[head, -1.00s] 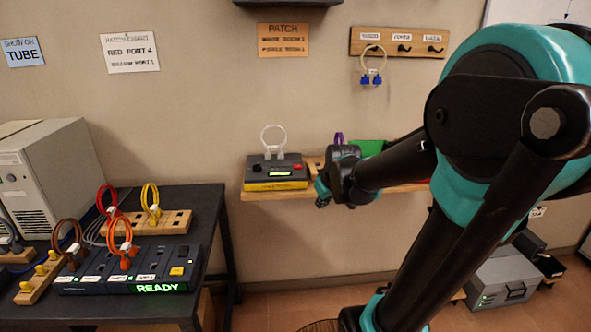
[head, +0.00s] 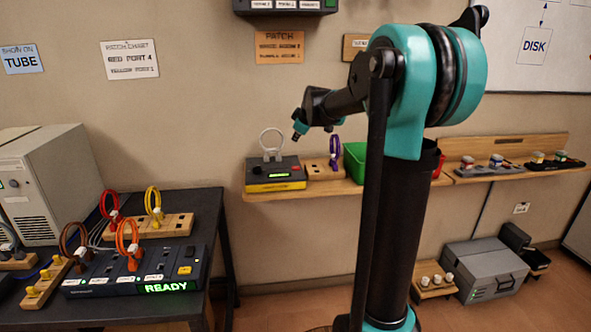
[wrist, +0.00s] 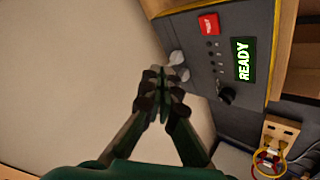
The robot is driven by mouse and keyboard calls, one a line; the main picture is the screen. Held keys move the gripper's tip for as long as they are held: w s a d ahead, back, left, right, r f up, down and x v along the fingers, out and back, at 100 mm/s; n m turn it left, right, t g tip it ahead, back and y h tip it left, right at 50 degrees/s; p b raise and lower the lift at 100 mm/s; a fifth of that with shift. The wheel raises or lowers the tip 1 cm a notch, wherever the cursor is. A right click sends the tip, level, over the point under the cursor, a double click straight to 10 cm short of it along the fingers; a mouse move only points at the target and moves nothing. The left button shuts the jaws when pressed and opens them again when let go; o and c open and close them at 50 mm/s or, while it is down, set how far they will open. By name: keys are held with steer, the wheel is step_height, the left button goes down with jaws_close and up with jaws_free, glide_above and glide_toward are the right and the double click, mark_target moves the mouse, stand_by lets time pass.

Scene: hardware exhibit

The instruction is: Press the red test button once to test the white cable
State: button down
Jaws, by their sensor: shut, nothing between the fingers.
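The dark cable tester (head: 258,176) with a yellow lower edge sits on the wooden wall shelf. The white cable (head: 272,133) stands up as a loop from its top. In the wrist view, the tester's face (wrist: 262,25) shows the red test button (wrist: 209,24), a green screen (wrist: 243,60) reading READY and a black knob (wrist: 227,95). Pale plugs (wrist: 177,58) show beside the face. My gripper (head: 298,133) is above the tester's right side, apart from the button. Its fingers (wrist: 162,82) are closed and empty in the wrist view.
A wooden block with a purple cable (head: 334,147) and a green bin (head: 355,160) stand right of the tester. A dark table (head: 225,215) at left holds a patch panel (head: 100,287) and several cables.

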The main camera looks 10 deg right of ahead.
mark_target(296, 168)
steer(key=shift+f, duration=4.4)
steer(key=shift+f, duration=0.2)
steer(key=shift+f, duration=0.2)
steer(key=shift+f, duration=0.45)
steer(key=shift+r, duration=0.85)
